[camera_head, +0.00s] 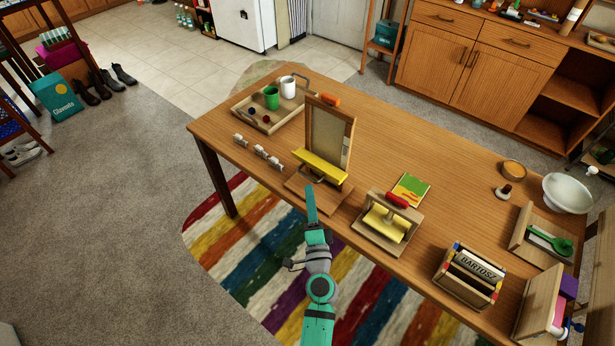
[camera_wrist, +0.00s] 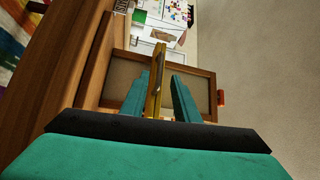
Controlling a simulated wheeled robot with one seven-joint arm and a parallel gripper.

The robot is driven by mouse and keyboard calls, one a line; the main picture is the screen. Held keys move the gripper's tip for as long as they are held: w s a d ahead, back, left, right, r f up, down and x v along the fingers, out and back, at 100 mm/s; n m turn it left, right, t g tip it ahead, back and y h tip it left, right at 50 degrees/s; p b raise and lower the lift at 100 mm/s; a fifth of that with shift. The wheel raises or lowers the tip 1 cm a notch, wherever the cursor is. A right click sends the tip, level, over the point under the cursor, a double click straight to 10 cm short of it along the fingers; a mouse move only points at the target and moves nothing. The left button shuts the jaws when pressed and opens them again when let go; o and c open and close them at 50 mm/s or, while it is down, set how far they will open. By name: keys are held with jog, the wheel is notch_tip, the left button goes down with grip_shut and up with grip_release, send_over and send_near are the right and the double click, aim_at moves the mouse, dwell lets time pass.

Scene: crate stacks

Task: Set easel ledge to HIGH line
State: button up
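The easel (camera_head: 345,135) stands upright on the table with a grey-brown panel in a wooden frame. Its yellow ledge (camera_head: 320,168) crosses the lower part of the panel, above the wooden base. An orange piece (camera_head: 330,100) sits at the easel's top. No HIGH line can be made out. My teal gripper (camera_head: 310,193) is at the near side of the easel, just below the ledge in the head view. In the wrist view my gripper (camera_wrist: 158,80) is open, with the ledge (camera_wrist: 155,70) seen edge-on between the fingers and gaps visible on both sides. Contact cannot be told.
A wooden tray (camera_head: 243,112) with a green mug (camera_head: 271,98) and a white mug (camera_head: 288,87) stands behind left. Small white pieces (camera_head: 258,151) lie left of the easel. A framed yellow roller (camera_head: 385,222) stands close on the right. The tabletop behind the easel's right is clear.

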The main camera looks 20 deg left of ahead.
aim_at(307, 176)
jog(key=x, duration=0.7)
jog(key=shift+w+a, duration=0.1)
jog(key=shift+a, duration=0.05)
jog(key=shift+w+a, duration=0.1)
jog(key=shift+a, duration=0.2)
jog(key=shift+d, duration=0.15)
jog(key=shift+c, duration=0.7)
jog(key=shift+d, duration=0.1)
grip_shut()
